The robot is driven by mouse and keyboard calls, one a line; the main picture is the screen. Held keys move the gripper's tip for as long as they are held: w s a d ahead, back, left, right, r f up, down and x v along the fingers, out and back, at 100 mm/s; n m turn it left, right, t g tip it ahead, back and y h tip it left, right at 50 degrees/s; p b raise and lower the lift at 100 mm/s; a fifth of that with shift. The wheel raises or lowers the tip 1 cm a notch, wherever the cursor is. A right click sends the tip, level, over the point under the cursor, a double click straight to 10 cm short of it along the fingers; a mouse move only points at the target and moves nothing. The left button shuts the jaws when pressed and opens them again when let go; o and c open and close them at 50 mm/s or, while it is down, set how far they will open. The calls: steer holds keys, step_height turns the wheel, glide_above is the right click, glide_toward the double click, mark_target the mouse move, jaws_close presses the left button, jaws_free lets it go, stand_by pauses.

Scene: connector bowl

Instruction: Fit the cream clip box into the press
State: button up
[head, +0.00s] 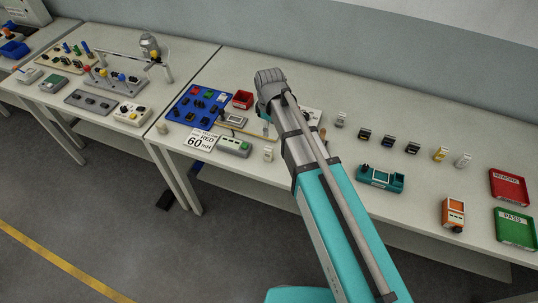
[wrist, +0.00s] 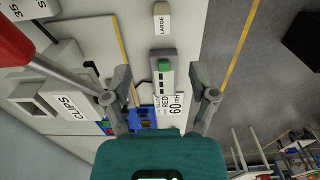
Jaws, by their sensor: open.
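My gripper (wrist: 160,88) is open and empty in the wrist view, its fingers spread above the bench. It also shows at the end of my arm in the head view (head: 268,84). A pale box lettered CLIPS (wrist: 72,108) lies left of the gripper in the wrist view; I cannot tell if its colour is cream. A small cream block marked LARGE (wrist: 161,20) stands beyond the fingers, and a similar cream block shows in the head view (head: 268,154). A silver bar (wrist: 72,75) with a red end (wrist: 14,42) crosses at left; I cannot tell if it is the press.
A grey device with a green button (wrist: 163,70) shows between the fingers, beside a 60 mH sign (wrist: 174,106) and a blue board (wrist: 143,117). Several small parts, a teal device (head: 380,178) and red (head: 508,187) and green (head: 516,229) trays stand at right. My arm hides part of the bench.

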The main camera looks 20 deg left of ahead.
mark_target(268, 148)
steer(key=shift+f+b, duration=3.5)
steer(key=shift+f, duration=0.25)
steer(key=shift+f, duration=0.15)
steer(key=shift+s+a+f+b, duration=0.1)
steer(key=shift+a+f+b, duration=0.05)
steer(key=shift+f+b, duration=2.4)
steer(key=shift+r, duration=0.1)
jaws_close()
